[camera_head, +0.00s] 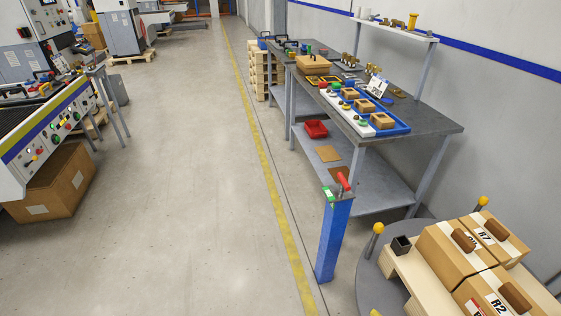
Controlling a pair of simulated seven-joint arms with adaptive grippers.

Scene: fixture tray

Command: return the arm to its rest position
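Neither of my grippers nor my arms show in the head view. A blue tray (402,129) lies on the grey workbench (441,124) at the upper right, with several tan square blocks (366,106) in it. A white strip (345,120) with green and yellow knobs lies along the tray's left side. I cannot tell whether the tray is the fixture tray.
A blue post (332,240) with a red handle stands before the bench. At the lower right, cardboard boxes (452,262) sit on a wooden pallet on a round grey platform (372,284). A control console (50,135) stands at left. The middle floor (180,190) is clear.

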